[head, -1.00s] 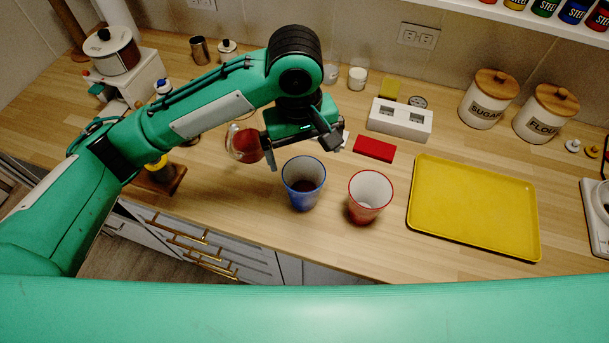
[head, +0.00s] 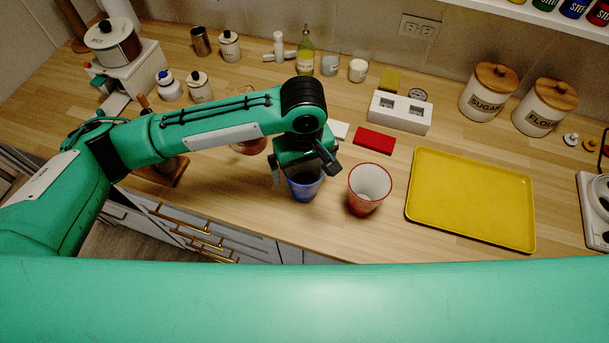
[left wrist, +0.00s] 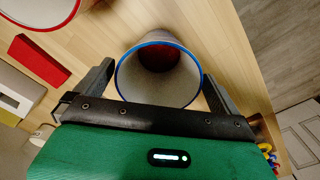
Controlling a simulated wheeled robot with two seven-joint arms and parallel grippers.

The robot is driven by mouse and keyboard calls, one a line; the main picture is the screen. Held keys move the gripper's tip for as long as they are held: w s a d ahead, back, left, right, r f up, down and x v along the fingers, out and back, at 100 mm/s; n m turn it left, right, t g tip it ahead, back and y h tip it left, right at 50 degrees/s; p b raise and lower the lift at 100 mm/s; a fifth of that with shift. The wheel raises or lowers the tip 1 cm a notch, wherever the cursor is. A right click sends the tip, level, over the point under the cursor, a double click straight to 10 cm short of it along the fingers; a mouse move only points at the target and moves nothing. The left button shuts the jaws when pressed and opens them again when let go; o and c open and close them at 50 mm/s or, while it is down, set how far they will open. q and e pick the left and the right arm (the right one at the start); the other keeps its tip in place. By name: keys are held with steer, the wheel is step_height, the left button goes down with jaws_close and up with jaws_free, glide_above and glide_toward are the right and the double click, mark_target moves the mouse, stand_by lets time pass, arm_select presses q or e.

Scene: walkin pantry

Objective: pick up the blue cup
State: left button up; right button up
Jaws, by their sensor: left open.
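The blue cup (head: 304,188) stands upright on the wooden counter in the head view, its upper part partly hidden by my left gripper (head: 305,172). In the left wrist view the blue cup (left wrist: 160,73) shows its blue rim, pale inner wall and a dark reddish bottom. My left gripper (left wrist: 160,82) is open there, with one finger on each side of the cup's near rim. I cannot tell whether the fingers touch it. My right gripper is in neither view.
A red-rimmed cup (head: 368,188) stands close to the right of the blue cup. A yellow tray (head: 470,200) lies farther right. A red block (head: 374,140) and white holder (head: 400,115) lie behind. The counter's front edge is close in front of the blue cup.

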mark_target(304, 174)
arm_select(q)
steer(key=shift+d+f, duration=0.1)
steer(key=shift+f, duration=1.4)
steer(key=c, duration=1)
steer(key=shift+o, duration=0.2)
steer(key=shift+r, duration=0.25)
